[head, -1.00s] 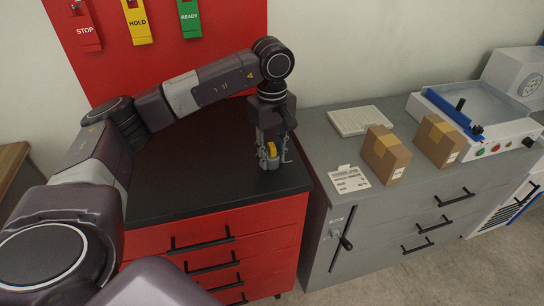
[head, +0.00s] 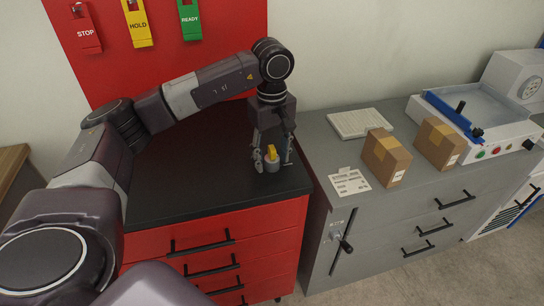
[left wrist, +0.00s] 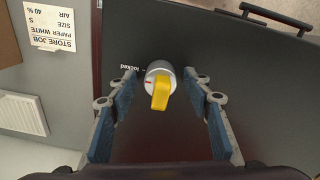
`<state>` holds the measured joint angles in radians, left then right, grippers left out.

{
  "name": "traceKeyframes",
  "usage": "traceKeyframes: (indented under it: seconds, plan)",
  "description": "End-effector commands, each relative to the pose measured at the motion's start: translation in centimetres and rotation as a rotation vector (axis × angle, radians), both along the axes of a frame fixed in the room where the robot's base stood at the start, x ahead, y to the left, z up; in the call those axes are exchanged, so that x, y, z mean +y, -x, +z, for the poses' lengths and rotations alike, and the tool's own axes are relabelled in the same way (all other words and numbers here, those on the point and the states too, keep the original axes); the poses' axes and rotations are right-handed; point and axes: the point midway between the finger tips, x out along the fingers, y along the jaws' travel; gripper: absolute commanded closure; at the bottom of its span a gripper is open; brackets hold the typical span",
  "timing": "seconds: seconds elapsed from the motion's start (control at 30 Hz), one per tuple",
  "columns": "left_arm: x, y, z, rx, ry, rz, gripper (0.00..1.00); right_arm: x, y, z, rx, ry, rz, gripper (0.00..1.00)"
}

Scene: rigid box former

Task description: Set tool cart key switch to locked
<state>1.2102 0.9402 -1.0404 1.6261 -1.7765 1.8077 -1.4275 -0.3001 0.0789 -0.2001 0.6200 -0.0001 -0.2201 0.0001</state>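The key switch (head: 271,158) stands near the front right corner of the red tool cart's black top (head: 190,195). In the left wrist view it is a round silver base with a yellow key handle (left wrist: 160,94). A small red mark on its rim is on the side of the printed word "locked" (left wrist: 125,80), close to that label's dash. My left gripper (head: 272,160) points down over the switch. Its two fingers are spread on either side of the switch, with gaps to it in the left wrist view. My right gripper is not in view.
A grey cabinet (head: 400,208) stands to the right, bearing two cardboard boxes (head: 387,157) (head: 440,143), a paper card (head: 349,182) and a white slab (head: 360,122). A machine with a blue bar (head: 453,111) stands farther right. The black top left of the switch is clear.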

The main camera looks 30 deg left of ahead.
Motion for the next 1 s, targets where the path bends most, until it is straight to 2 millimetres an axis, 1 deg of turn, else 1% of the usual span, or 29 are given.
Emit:
traceKeyframes:
  seconds: [0.17, 0.27, 0.37, 0.47, 0.6, 0.73, 0.9, 1.0]
  plan:
    - [-0.1, 0.1, -0.1, 0.003, 0.001, -0.001, 0.55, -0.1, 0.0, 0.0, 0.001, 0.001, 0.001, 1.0]
    - [-0.1, 0.0, 0.5, 0.002, 0.001, -0.001, 0.55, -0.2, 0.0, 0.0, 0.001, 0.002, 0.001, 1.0]
    - [-0.1, 0.0, 1.8, -0.001, 0.0, -0.001, 0.55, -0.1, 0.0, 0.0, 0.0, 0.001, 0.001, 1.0]
    - [-0.1, -0.1, 3.9, -0.002, 0.002, -0.001, 0.55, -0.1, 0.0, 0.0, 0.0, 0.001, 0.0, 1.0]
    - [-0.1, -0.1, 7.2, -0.004, 0.002, 0.0, 0.55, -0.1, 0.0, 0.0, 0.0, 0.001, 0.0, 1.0]
    - [-0.1, 0.0, 9.9, -0.003, 0.001, 0.0, 0.55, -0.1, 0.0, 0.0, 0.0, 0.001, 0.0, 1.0]
    - [0.0, 0.0, 11.4, 0.0, 0.0, 0.0, 0.55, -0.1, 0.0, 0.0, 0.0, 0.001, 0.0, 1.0]
    - [0.0, 0.0, 11.8, 0.001, 0.0, 0.0, 0.55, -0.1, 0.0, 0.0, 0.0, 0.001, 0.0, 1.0]
